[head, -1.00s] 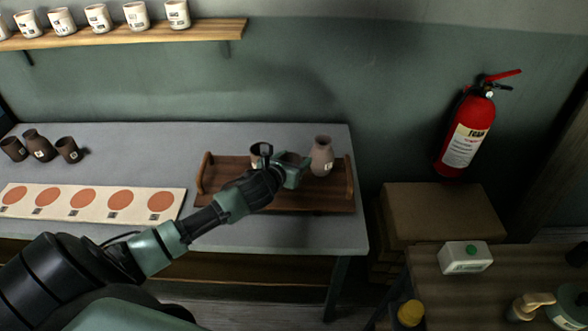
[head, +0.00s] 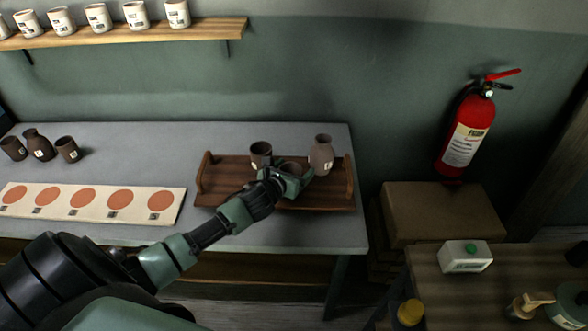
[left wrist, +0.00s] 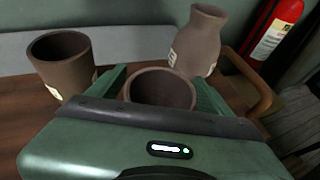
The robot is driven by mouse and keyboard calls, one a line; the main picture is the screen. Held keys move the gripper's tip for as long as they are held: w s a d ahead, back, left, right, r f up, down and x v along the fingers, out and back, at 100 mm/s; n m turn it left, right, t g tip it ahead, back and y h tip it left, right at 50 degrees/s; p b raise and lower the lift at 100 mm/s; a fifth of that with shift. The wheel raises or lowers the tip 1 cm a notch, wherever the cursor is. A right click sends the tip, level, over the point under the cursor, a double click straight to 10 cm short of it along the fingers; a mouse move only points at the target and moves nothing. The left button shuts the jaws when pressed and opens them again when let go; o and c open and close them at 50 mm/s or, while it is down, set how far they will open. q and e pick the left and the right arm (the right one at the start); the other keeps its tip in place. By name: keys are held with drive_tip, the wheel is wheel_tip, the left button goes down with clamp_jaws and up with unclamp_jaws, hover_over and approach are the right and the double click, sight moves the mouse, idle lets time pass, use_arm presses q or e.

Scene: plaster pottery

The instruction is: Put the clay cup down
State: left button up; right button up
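The clay cup (head: 291,165) is dark brown and sits between the fingers of my left gripper (head: 290,176), over the wooden tray (head: 325,203). In the left wrist view the clay cup (left wrist: 160,88) is upright with its open mouth showing, and a green finger lies close along each side of it. My left gripper (left wrist: 162,92) looks shut on it. The gripper hides the cup's base, so I cannot tell whether it touches the tray. My right gripper is not in view.
Another brown cup (head: 261,154) stands left of the held cup on the tray, and a vase (head: 321,155) stands to its right. The tray has raised end handles. A board with orange circles (head: 83,199) and several dark pots (head: 40,146) are further left.

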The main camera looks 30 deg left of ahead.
use_arm(q)
drive_tip(key=shift+r, duration=0.1)
drive_tip(key=b+v, duration=0.1)
drive_tip(key=v, duration=1.1)
drive_tip(key=shift+s, duration=0.1)
